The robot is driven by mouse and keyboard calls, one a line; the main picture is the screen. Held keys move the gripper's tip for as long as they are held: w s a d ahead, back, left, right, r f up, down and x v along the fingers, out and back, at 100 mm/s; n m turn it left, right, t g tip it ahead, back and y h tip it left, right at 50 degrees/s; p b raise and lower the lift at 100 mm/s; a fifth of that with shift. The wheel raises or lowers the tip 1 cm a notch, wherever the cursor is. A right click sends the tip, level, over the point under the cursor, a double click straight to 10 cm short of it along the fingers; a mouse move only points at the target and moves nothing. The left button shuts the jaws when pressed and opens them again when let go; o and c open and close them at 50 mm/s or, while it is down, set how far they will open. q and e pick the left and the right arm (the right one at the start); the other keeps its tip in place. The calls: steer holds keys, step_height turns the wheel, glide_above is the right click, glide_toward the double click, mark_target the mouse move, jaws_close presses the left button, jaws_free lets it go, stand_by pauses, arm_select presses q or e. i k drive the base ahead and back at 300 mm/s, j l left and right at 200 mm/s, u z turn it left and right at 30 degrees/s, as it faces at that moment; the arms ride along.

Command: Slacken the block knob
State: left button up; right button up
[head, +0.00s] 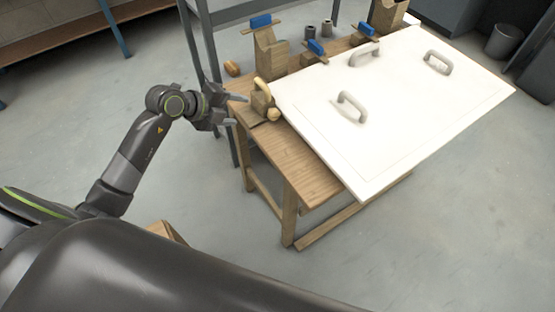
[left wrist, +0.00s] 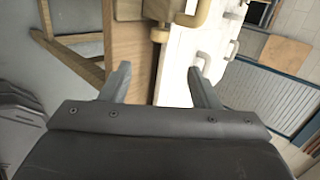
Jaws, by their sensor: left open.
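A small wooden block (head: 258,101) with a pale curved handle sits at the left corner of the wooden table, beside the white panel (head: 400,120). A round wooden knob (head: 273,115) shows at its near side. In the left wrist view a brown knob-like piece (left wrist: 159,35) lies ahead between the fingers, near the pale curved handle (left wrist: 193,12). My left gripper (head: 240,110) is open and empty, just left of the block, with its fingers pointing toward it and apart from the knob. It also shows in the left wrist view (left wrist: 160,70). My right gripper is out of view.
The panel carries several grey handles, one nearest the block (head: 350,106). Blue-handled clamps (head: 260,22) on wooden blocks stand along the table's back edge. A loose brown piece (head: 232,68) lies at the back left corner. The near table strip (head: 300,165) is bare.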

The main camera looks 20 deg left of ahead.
mark_target(273, 113)
steer(key=k+l, duration=0.65)
steer(key=j+z, duration=0.3)
steer(key=j, duration=0.25)
steer(key=j+z, duration=0.3)
steer(key=j, duration=0.2)
